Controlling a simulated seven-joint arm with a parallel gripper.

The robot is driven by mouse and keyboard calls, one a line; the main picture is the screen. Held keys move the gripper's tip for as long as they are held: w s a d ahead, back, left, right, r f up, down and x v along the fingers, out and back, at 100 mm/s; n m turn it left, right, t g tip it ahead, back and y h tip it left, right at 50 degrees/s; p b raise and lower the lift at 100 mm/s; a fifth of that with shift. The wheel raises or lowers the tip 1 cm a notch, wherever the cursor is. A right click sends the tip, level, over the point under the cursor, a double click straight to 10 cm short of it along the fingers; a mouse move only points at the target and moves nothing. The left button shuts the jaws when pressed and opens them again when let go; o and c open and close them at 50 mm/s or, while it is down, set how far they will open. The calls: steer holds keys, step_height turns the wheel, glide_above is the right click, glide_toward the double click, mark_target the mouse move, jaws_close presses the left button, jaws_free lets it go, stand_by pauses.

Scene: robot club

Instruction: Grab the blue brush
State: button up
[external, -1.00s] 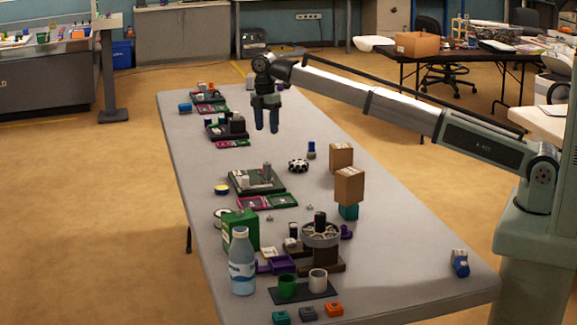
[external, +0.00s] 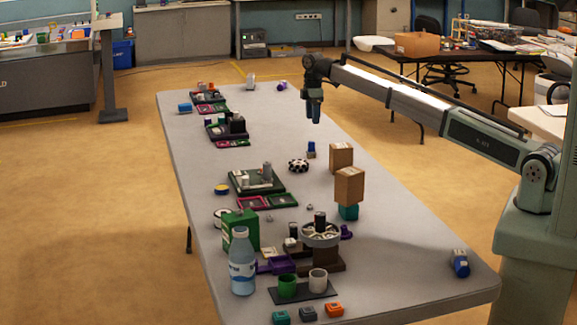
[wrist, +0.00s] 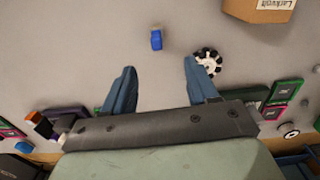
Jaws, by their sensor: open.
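A small blue object (external: 311,149), probably the blue brush, stands on the table beside a black-and-white wheel. In the wrist view the blue object (wrist: 156,40) lies ahead of the fingertips, roughly centred between them and apart from both. Its bristles are too small to make out. My gripper (external: 314,112) is above the table, behind the blue object in the external view. In the wrist view my gripper (wrist: 160,64) has its two blue fingers spread with nothing between them.
A dark green tray (external: 257,181) holds parts to the left. Another blue item (external: 460,263) lies near the front right edge. The table's right side is mostly clear.

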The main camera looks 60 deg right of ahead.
glide_above(311, 151)
steer(key=f, duration=0.8)
steer(key=shift+s+d+f, duration=0.1)
steer(key=shift+d+f, duration=0.1)
steer(key=shift+d, duration=0.1)
steer(key=shift+w+d+f, duration=0.1)
steer(key=shift+w+f, duration=0.05)
steer(key=shift+f, duration=1.2)
steer(key=shift+w+d+f, duration=0.1)
steer(key=shift+f, duration=1.2)
steer(key=shift+c, duration=0.2)
jaws_close()
